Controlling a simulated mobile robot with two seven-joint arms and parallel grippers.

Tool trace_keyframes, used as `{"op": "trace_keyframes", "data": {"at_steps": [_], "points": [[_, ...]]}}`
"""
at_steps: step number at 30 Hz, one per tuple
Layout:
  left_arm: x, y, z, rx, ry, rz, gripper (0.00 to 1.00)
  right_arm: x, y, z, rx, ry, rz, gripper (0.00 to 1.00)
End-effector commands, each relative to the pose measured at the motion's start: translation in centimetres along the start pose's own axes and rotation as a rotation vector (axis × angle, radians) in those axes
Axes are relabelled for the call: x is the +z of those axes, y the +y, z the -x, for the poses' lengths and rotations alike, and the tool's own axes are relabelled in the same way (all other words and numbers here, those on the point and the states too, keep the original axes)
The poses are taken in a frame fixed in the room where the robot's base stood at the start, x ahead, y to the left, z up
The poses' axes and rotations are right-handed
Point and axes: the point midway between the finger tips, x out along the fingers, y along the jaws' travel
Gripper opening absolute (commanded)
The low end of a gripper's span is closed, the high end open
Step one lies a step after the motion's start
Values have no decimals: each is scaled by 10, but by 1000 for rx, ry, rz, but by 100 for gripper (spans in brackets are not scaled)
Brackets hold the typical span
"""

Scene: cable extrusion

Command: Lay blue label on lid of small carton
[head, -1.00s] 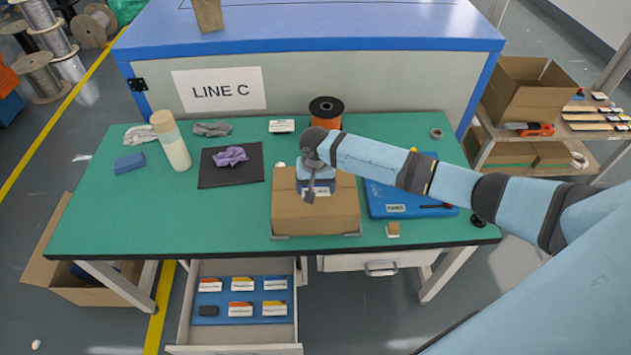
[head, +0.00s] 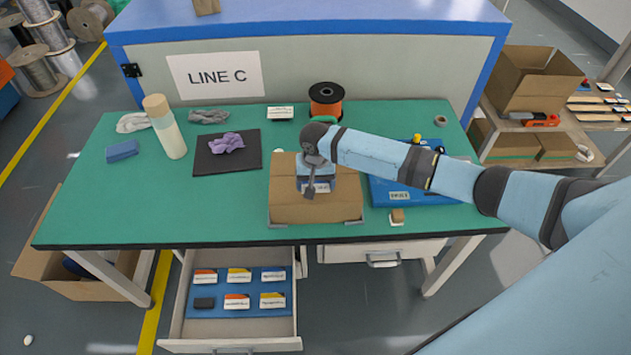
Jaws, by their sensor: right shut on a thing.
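The small brown carton (head: 286,205) stands closed on the green table near its front edge. My right gripper (head: 312,188) is over the carton's top, pointing down. It is shut on a label (head: 323,188), of which a blue and white part shows under the gripper. The gripper and wrist hide the rest of the label and the middle of the lid. I cannot tell whether the label touches the lid. My left gripper is out of view.
A blue case (head: 407,196) lies close to the carton's right. An orange spool (head: 326,101) stands behind it. A black mat (head: 215,163) with a purple cloth and a bottle (head: 167,135) are left. An open drawer (head: 190,330) with several labels juts out in front. The table's left front is clear.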

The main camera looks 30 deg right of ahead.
Motion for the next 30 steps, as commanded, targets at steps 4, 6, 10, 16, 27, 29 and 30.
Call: {"op": "trace_keyframes", "data": {"at_steps": [4, 6, 10, 16, 27, 29, 30], "points": [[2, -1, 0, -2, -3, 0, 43, 0, 0, -3, 0, 0, -1, 68], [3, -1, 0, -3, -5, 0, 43, 0, 0, -4, 0, 0, -1, 68], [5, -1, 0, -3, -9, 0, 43, 0, 0, -7, -1, -1, 0, 68], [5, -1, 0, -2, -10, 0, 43, 0, 0, -11, -1, -1, 0, 68], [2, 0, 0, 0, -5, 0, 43, 0, 0, -12, 0, 0, 0, 100], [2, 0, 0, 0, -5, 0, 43, 0, 0, -9, -1, 0, 0, 100], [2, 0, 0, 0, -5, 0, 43, 0, 0, -6, -1, 1, 0, 100]]}}
